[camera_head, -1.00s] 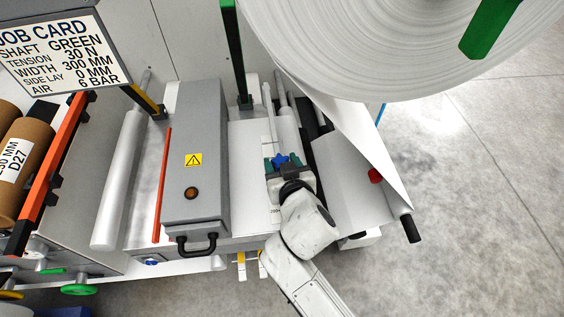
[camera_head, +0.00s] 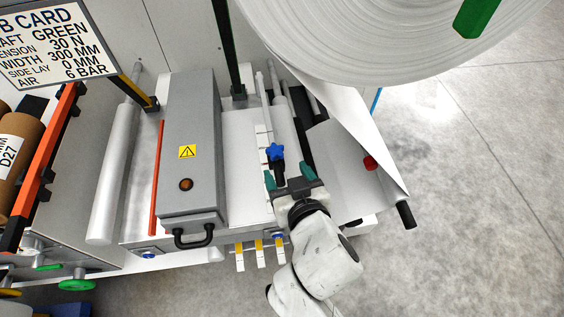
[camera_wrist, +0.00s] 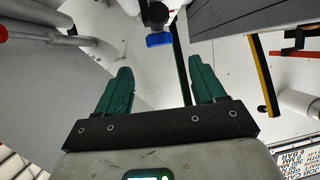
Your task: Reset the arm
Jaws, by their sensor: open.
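My gripper (camera_head: 291,180) is open, with its green fingers apart and nothing between them. In the head view it is over the white machine bed, just in front of a blue star knob (camera_head: 275,152) on a dark stem. In the wrist view the same blue knob (camera_wrist: 159,40) is beyond the fingertips, clear of them. The wrist view also shows the two green fingers of my gripper (camera_wrist: 160,80) spread wide. My arm reaches up from the bottom of the head view.
A grey box with a black handle (camera_head: 192,130) stands left of my gripper. A large white paper roll (camera_head: 380,35) hangs above, its web (camera_head: 345,165) running down at right. A green post (camera_head: 227,50) rises behind. A job card (camera_head: 45,45) is upper left. Open floor lies right.

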